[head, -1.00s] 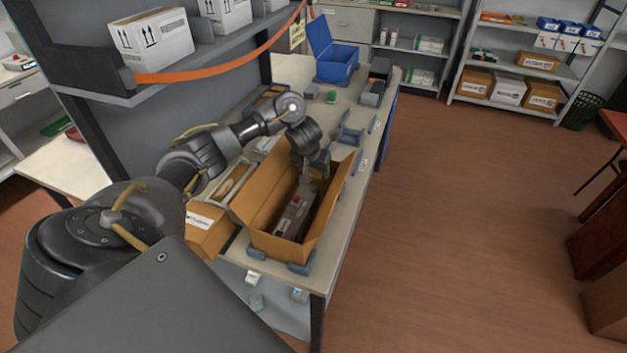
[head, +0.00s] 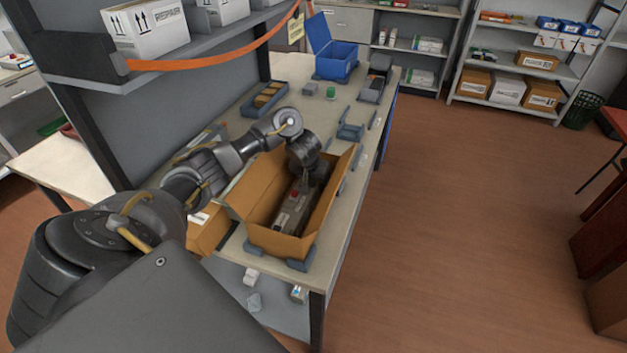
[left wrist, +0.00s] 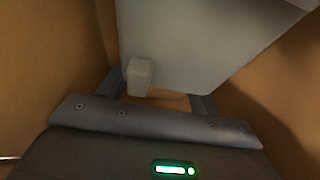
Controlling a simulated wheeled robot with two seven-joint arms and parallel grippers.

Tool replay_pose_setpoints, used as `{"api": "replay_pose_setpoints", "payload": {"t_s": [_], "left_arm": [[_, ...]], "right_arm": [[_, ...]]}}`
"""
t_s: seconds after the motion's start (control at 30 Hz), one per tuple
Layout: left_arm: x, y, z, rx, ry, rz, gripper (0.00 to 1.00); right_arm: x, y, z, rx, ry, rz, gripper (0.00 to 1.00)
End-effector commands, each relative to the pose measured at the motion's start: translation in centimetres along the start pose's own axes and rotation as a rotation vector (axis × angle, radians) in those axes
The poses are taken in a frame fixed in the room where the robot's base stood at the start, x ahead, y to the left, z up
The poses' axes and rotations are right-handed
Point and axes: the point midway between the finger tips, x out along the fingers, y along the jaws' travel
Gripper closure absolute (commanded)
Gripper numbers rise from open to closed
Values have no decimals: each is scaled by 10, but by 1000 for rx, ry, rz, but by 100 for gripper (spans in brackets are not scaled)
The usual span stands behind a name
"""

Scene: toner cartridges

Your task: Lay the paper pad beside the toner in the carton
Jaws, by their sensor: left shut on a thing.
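The open brown carton (head: 267,238) stands on the bench in the head view. The grey toner cartridge (head: 291,212), with a red spot, lies inside it. My left gripper reaches down into the carton's far end, and its fingertips are hidden there in the head view. In the left wrist view my left gripper (left wrist: 158,97) is between the carton walls, with a large grey face of the toner (left wrist: 205,45) just ahead. A thin tan strip (left wrist: 165,95), seemingly the paper pad, shows between the fingers; most of it is hidden. My right gripper is not in view.
Blue-grey locating blocks (head: 300,265) sit at the carton's base. A blue open bin (head: 337,62), a tray of tan items (head: 265,97) and a small green block (head: 331,92) are farther along the bench. A shelf with white boxes (head: 145,28) overhangs on the left.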

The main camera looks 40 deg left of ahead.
Motion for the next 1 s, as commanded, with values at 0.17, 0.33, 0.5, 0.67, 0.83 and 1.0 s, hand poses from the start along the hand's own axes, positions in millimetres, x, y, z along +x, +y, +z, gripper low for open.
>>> {"api": "replay_pose_setpoints", "payload": {"t_s": [0.17,0.33,0.5,0.67,0.83,1.0], "left_arm": [[3,0,2,0,-1,0,29],[3,0,2,0,-1,0,14],[3,0,2,0,-1,0,14],[-6,0,-2,1,1,0,14],[-39,-1,-4,3,2,0,14],[-75,-2,-4,4,2,-3,14]], "right_arm": [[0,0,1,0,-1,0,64],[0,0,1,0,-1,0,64],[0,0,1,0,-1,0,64],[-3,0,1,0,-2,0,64],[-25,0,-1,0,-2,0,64],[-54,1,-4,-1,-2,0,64]]}}
